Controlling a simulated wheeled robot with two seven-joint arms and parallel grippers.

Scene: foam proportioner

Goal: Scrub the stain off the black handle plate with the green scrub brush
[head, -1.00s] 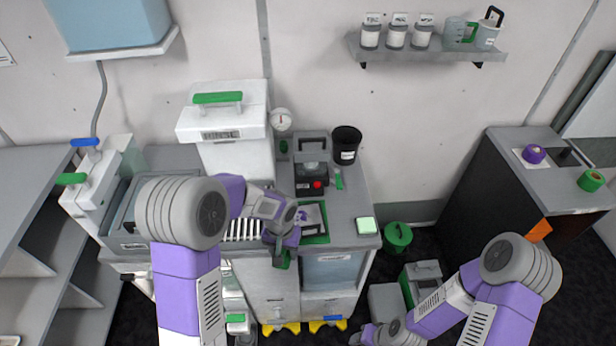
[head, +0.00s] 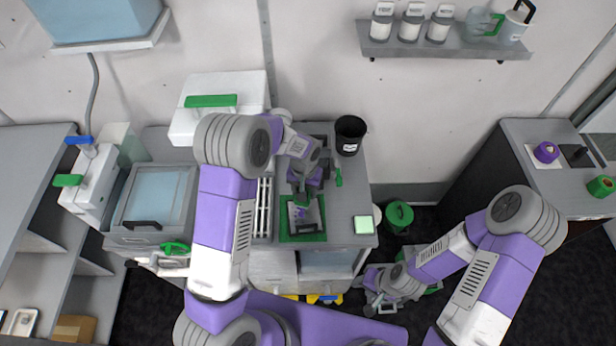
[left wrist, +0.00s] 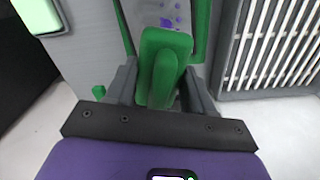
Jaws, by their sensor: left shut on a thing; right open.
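The plate (head: 311,212) is a grey panel with purple stain spots and a dark handle at its near edge. It lies in a green-rimmed tray (head: 284,235) on the counter. My left gripper (head: 301,188) is at the far end of the plate. It is shut on the green scrub brush (left wrist: 163,62), which shows between the fingers in the left wrist view. Part of the stained plate (left wrist: 168,14) shows just beyond the brush; whether they touch I cannot tell. My right gripper (head: 376,303) is open and low, in front of the counter at the right.
A slatted rack (head: 263,208) lies just left of the tray. A black cup (head: 350,134) stands behind, and a pale green pad (head: 363,224) lies on the counter's right part. A white machine with a green handle (head: 211,101) stands at the back left.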

